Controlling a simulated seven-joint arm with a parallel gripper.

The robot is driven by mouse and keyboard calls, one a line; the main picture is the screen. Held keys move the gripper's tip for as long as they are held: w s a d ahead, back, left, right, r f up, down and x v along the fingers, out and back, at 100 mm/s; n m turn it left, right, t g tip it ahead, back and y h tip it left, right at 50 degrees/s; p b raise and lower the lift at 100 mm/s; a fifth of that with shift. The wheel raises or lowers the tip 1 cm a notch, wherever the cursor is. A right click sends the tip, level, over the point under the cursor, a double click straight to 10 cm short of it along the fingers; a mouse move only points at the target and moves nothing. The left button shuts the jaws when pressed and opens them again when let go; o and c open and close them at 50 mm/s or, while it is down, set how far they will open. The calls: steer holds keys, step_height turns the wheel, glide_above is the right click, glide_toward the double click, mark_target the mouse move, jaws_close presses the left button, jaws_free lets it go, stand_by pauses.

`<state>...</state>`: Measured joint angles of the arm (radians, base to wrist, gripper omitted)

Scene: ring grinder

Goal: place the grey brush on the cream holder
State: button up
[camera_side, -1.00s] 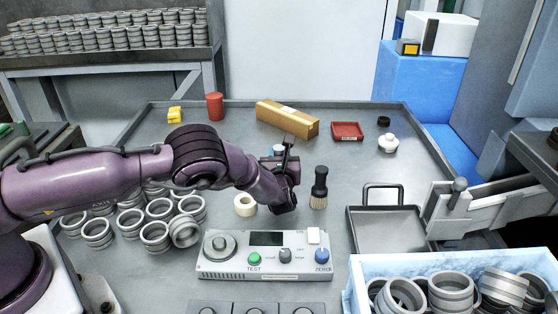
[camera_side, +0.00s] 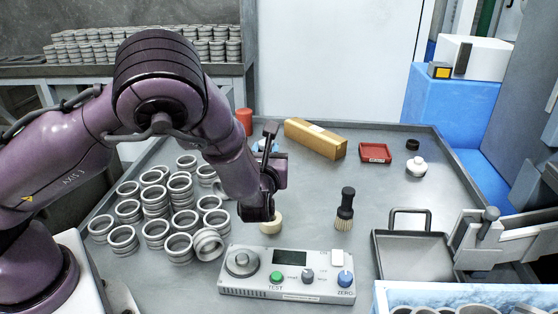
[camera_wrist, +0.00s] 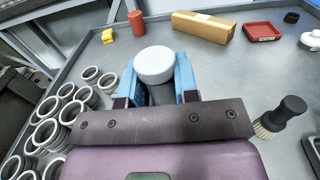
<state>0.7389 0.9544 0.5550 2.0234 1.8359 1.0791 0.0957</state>
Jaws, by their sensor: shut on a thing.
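Several metal rings (camera_side: 155,200) crowd the table's left. A control box (camera_side: 287,273) stands in front. A cardboard box (camera_side: 315,139), red tray (camera_side: 375,153) and white knobbed piece (camera_side: 416,167) are behind. A metal tray (camera_side: 410,255) is at right.

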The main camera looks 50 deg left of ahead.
steer(key=shift+f+m+t+h, duration=0.2)
steer(key=shift+m+t+h, duration=0.4)
steer(key=shift+t, duration=0.2)
steer(key=shift+w+f+m+t+h, duration=0.2)
steer(key=shift+f+m+t+h, duration=0.3)
steer(key=shift+m+h, duration=0.25)
step_height(320, 180, down, 4)
steer(key=shift+w+d+r+h, duration=0.1)
steer(key=shift+r+h, duration=0.1)
steer(key=shift+h, duration=0.15)
steer(key=shift+f, duration=2.25)
steer(key=shift+f, duration=0.1)
steer(key=o, duration=0.9)
steer(key=shift+o, duration=0.2)
